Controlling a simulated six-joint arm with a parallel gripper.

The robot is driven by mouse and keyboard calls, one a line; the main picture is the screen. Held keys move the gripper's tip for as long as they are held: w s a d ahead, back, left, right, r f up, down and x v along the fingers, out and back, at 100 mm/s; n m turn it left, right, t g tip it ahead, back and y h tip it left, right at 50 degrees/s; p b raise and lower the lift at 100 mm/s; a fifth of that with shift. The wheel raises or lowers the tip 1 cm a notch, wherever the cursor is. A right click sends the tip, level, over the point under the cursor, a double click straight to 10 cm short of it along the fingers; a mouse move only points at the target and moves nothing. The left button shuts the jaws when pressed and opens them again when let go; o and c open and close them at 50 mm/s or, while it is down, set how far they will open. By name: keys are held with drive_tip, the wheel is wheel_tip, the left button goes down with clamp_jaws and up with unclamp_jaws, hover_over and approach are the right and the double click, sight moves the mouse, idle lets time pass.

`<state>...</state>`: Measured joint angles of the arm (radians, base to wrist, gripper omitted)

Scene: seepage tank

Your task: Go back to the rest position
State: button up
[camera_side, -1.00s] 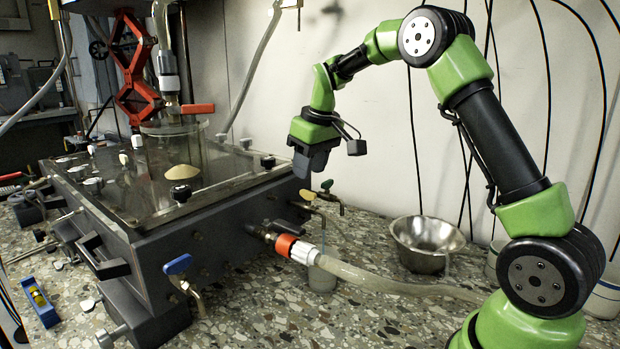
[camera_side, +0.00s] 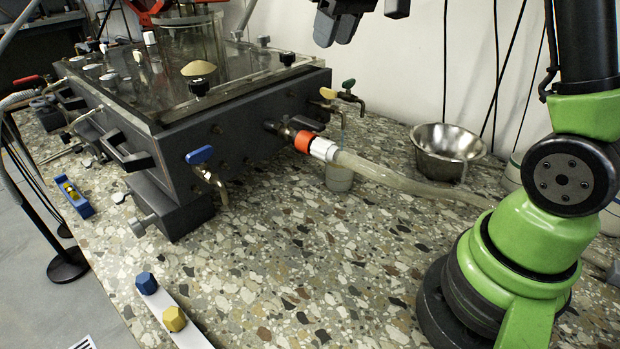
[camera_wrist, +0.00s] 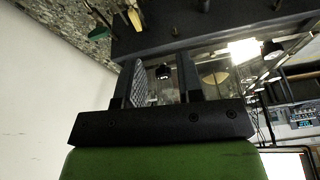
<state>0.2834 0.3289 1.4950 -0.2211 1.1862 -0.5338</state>
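My gripper (camera_side: 335,28) hangs at the top edge of the side view, in the air above and behind the tank's right corner and its tap with a yellow handle (camera_side: 328,93). In the wrist view my gripper (camera_wrist: 160,78) has its two dark fingers apart with nothing between them. A black knob and part of the tank show through the gap, farther off. The upper part of my arm is out of the side view.
The dark seepage tank (camera_side: 240,128) with a clear top fills the left. A hose (camera_side: 385,176) with a red collar runs right from it. A steel bowl (camera_side: 447,145) stands near the wall. A blue level (camera_side: 76,198) and a white strip (camera_side: 185,322) with blue and yellow knobs lie in front.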

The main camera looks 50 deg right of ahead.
drive_tip(key=s+a+m+t, duration=0.1)
drive_tip(key=s+a, duration=0.2)
drive_tip(key=s, duration=0.4)
drive_tip(key=s+a+t+y, duration=0.1)
drive_tip(key=s+a, duration=0.3)
drive_tip(key=s, duration=0.2)
drive_tip(key=s+a+r+m+t+y, duration=0.1)
drive_tip(key=s+a, duration=0.3)
drive_tip(key=s, duration=0.3)
drive_tip(key=shift+s+a+m+t, duration=0.2)
drive_tip(key=shift+s+m+t, duration=0.1)
